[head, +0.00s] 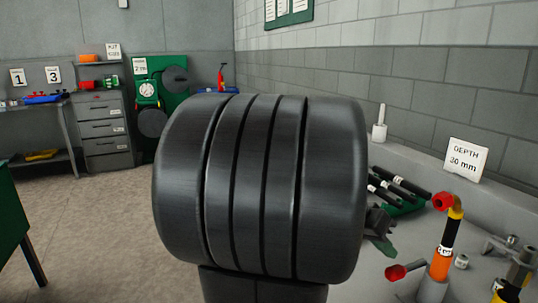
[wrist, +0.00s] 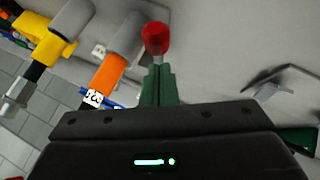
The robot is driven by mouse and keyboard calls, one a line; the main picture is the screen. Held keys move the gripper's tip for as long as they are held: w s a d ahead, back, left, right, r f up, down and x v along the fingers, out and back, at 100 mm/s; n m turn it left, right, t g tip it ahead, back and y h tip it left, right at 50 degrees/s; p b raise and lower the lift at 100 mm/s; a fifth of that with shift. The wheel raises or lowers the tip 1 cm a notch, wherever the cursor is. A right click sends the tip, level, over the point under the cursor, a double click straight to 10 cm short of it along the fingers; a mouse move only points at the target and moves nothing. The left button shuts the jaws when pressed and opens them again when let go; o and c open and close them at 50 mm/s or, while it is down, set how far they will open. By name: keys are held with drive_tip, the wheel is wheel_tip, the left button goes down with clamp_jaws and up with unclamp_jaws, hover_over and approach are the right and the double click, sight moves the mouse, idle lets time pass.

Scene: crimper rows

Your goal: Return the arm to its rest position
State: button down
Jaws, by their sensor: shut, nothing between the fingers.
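My gripper (wrist: 158,70) shows in the wrist view with its two green fingers together and nothing between them. A red rounded end (wrist: 155,38) shows just past the fingertips; I cannot tell how far it is from them. In the head view my own large dark arm link fills the middle and hides most of the gripper. A bit of green finger (head: 384,246) shows at its right edge, above the grey bench (head: 375,286).
On the bench at right stand an orange and black tool (head: 440,262) with a red tip, a red-ended piece (head: 397,272), black rods (head: 400,181) and a "DEPTH 30 mm" sign (head: 466,159). A drawer cabinet (head: 105,130) stands back left. Floor at left is clear.

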drive_tip(key=shift+s+f, duration=0.45)
drive_tip(key=shift+f, duration=0.3)
drive_tip(key=shift+f, duration=0.1)
